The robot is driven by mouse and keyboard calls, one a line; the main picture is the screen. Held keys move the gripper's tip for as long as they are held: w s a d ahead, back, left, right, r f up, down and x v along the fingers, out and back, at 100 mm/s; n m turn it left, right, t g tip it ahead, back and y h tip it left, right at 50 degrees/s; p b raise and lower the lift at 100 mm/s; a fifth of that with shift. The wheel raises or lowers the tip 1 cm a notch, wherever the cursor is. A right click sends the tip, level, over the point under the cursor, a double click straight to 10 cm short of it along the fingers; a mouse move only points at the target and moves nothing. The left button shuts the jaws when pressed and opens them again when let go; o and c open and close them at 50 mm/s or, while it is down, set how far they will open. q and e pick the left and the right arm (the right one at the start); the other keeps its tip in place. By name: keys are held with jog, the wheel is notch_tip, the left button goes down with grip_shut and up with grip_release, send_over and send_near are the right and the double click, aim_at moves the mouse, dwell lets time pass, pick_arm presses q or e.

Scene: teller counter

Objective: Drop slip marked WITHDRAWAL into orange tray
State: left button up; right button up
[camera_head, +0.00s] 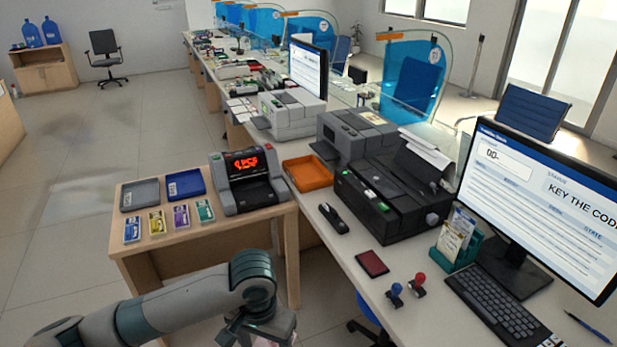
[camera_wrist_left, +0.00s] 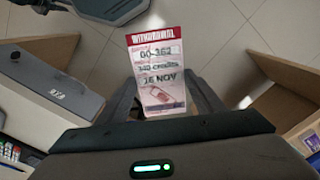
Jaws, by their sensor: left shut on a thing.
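The slip (camera_wrist_left: 158,65) is a white paper with a red band reading WITHDRAWAL, seen in the left wrist view. My left gripper (camera_wrist_left: 162,105) is shut on its lower part, and the printed face is towards the wrist camera. In the head view my left gripper (camera_head: 258,328) is at the bottom edge, low in front of the side table, and its fingertips are mostly cut off. The orange tray (camera_head: 307,173) lies on the counter, right of the counting machine, and looks empty. It is beyond my left gripper, up and slightly right in the picture. My right gripper is not in view.
The wooden side table (camera_head: 160,253) holds a counting machine (camera_head: 248,180), grey and blue trays and several banknote bundles. Right of the orange tray stand dark printers (camera_head: 390,195). A stapler (camera_head: 333,218), a dark red pad (camera_head: 372,263) and two stamps lie on the counter nearer me.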

pick_arm(q)
jog(key=shift+s+a+f, duration=0.15)
jog(key=shift+a+f, duration=0.05)
jog(key=shift+a, duration=0.05)
jog(key=s+a+f+n+b, duration=0.1)
jog(key=s+a+f+n, duration=0.1)
jog(key=a, duration=0.3)
jog(key=s+a+f+n+b, duration=0.2)
jog(key=s+a+f, duration=0.1)
jog(key=a, duration=0.3)
jog(key=shift+s, duration=0.3)
jog(key=shift+w+r, duration=0.1)
jog(key=shift+w, duration=0.05)
